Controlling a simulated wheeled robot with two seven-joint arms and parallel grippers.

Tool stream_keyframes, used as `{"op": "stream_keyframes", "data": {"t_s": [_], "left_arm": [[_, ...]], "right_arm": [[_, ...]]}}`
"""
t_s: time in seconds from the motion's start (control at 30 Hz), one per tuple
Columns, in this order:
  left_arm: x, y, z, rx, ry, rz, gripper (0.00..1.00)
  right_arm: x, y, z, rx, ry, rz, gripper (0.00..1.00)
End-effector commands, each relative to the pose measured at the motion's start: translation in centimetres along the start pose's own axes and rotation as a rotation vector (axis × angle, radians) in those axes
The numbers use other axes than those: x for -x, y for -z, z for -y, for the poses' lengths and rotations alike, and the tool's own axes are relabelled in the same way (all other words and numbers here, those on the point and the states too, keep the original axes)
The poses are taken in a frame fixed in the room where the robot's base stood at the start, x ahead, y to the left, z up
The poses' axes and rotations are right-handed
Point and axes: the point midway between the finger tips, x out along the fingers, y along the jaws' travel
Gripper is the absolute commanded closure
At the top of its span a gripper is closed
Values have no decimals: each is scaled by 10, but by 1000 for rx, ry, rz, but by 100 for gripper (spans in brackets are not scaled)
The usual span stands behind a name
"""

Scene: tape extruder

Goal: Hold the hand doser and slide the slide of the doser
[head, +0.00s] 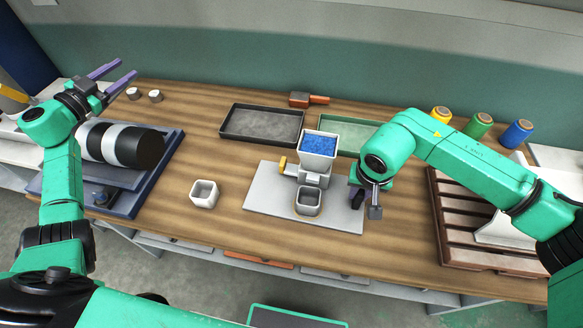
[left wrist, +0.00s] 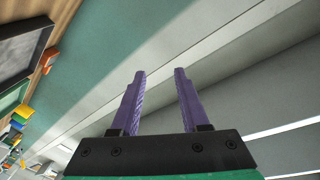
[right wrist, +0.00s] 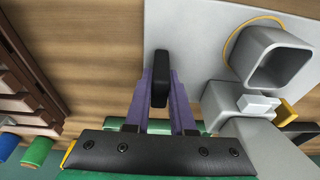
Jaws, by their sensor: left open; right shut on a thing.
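The hand doser has a white hopper (head: 318,150) full of blue pellets on a light grey base plate (head: 265,200). A yellow slide end (head: 283,163) sticks out at the doser's left; it also shows in the right wrist view (right wrist: 286,112). A square grey cup (head: 308,202) stands under the doser's front. My right gripper (right wrist: 160,95) is shut on a black upright handle (right wrist: 161,86) at the plate's right side. In the head view this handle (head: 356,199) is partly hidden by my arm. My left gripper (head: 120,78) is open and empty, raised at the far left, away from the doser.
A white square cup (head: 204,194) stands left of the plate. A dark tray (head: 262,123) and a green tray (head: 350,136) lie behind. A black-and-white roller machine (head: 120,144) is at left. A brown slotted rack (head: 460,225) and several coloured spools (head: 478,125) are at right.

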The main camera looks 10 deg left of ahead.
Motion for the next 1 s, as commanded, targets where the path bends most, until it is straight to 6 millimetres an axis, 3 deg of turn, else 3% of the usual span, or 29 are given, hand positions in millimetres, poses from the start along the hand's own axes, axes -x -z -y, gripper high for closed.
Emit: {"op": "stream_keyframes", "data": {"t_s": [0.1,0.2,0.33,0.47,0.57,0.73,0.8,0.9,1.0], "left_arm": [[-39,32,-52,-113,-178,-56,55],[-64,60,-102,-222,-340,-108,55],[-86,96,-170,-395,-563,-183,55],[-92,136,-240,-619,-798,-270,55],[-83,166,-294,-844,-992,-336,55],[-38,198,-378,-1403,-1345,-406,55],[-16,197,-397,-1646,-1462,-395,55],[5,190,-407,-1887,-1561,-358,55],[14,186,-409,-1995,-1602,-334,55]], "right_arm": [[0,0,0,0,1,-1,100],[0,0,0,0,1,-1,100],[0,0,0,0,1,-1,100],[0,0,0,0,1,-1,100],[0,0,0,0,1,-1,100],[0,0,0,-1,0,-1,100],[0,0,0,-1,0,-1,100],[0,0,0,-1,0,-1,100],[0,0,0,-1,1,-1,100]]}}
